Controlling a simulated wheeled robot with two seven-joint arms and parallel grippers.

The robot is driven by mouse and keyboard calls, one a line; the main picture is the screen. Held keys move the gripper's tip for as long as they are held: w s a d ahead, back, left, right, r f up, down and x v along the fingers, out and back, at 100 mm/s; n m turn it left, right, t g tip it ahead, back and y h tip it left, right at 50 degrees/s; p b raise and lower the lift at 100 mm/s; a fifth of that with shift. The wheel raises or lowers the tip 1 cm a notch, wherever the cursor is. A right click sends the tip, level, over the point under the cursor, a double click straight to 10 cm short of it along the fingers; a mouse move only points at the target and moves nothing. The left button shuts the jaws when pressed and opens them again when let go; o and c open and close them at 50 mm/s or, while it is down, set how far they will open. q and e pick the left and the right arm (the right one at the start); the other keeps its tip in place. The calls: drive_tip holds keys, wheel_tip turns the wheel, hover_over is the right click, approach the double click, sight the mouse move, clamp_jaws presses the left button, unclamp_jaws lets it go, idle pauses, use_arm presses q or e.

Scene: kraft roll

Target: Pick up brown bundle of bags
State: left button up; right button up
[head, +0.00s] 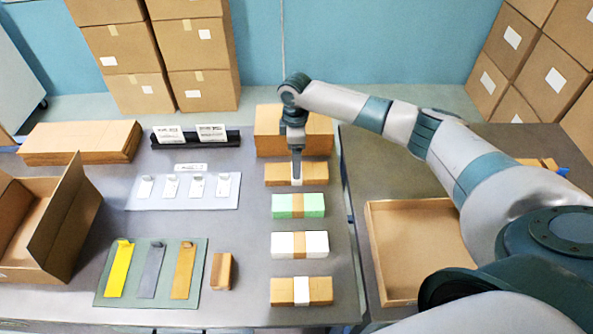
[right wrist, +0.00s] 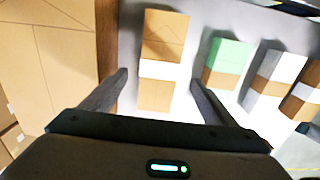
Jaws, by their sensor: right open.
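A brown bundle of bags (head: 314,173) with a white band lies on the grey table, in the row on its right side. In the right wrist view the bundle (right wrist: 163,35) lies between my two spread fingers. My right gripper (head: 297,178) is open and points down over its middle; it also shows in the right wrist view (right wrist: 159,79). I cannot tell whether the fingers touch it. A second brown bundle (head: 283,291) with a white band lies at the near end of the row. My left gripper is out of view.
A green bundle (head: 283,206) and a white bundle (head: 284,245) lie between the brown ones. A cardboard box (head: 265,125) stands just behind the far bundle. An open box (head: 65,225) stands at left, and an open tray (head: 415,245) sits on the right table.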

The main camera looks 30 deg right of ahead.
drive_tip(key=shift+f, duration=0.5)
drive_tip(key=shift+f+p, duration=0.45)
drive_tip(key=shift+p, duration=0.1)
wheel_tip(320, 180, down, 3)
drive_tip(key=shift+f+p, duration=0.1)
drive_tip(key=shift+p, duration=0.6)
drive_tip(key=shift+d+f, duration=0.1)
drive_tip(key=shift+f, duration=0.45)
drive_tip(key=c, duration=1.2)
